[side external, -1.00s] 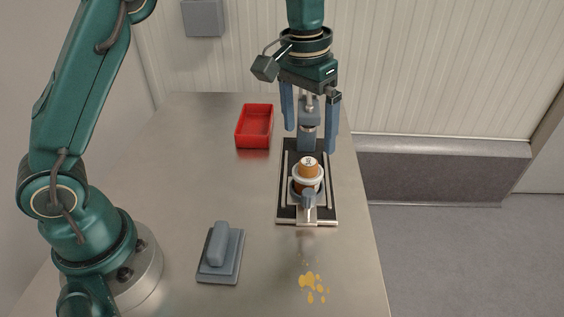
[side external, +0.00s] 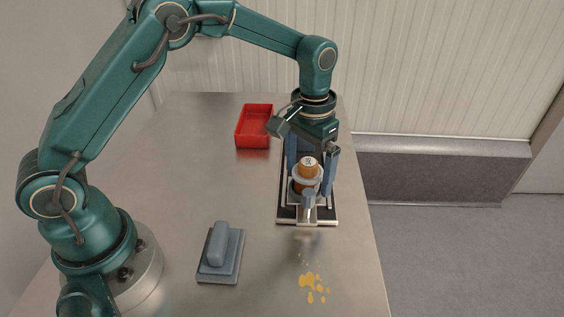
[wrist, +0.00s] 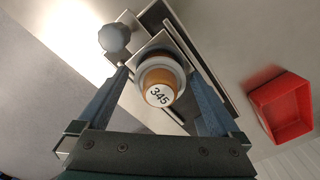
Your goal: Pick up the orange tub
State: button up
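The orange tub (side external: 307,169) stands upright in a pale ring-shaped holder on a dark-topped rail plate (side external: 287,212). In the wrist view the tub (wrist: 158,88) shows a white round top marked 345. My gripper (wrist: 159,74) is open above the plate, with one blue finger on each side of the tub. In the wrist view a gap shows between each finger and the tub. In the side view my gripper (side external: 310,178) partly hides the rear of the plate and the post there.
A red tray (side external: 253,146) lies at the back, left of the plate. A grey block with a handle (side external: 220,256) is at front left. Yellow spots (side external: 313,286) mark the table in front.

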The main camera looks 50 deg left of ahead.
aim_at(310, 161)
jog(key=c, duration=1.3)
jog(key=shift+r, duration=0.15)
notch_tip(310, 161, up, 4)
jog(key=shift+f, duration=0.25)
jog(key=s+a+r, duration=0.1)
jog(key=a+r, duration=0.1)
jog(key=a, duration=0.1)
jog(key=s+a+r, duration=0.1)
jog(key=a+r, duration=0.2)
jog(key=a, duration=0.1)
jog(key=s+a+r, duration=0.1)
jog(key=a+r, duration=0.1)
jog(key=a, duration=0.2)
jog(key=shift+s+a+r, duration=0.1)
jog(key=shift+s+r, duration=0.05)
jog(key=shift+s, duration=0.1)
jog(key=o, duration=0.5)
grip_shut()
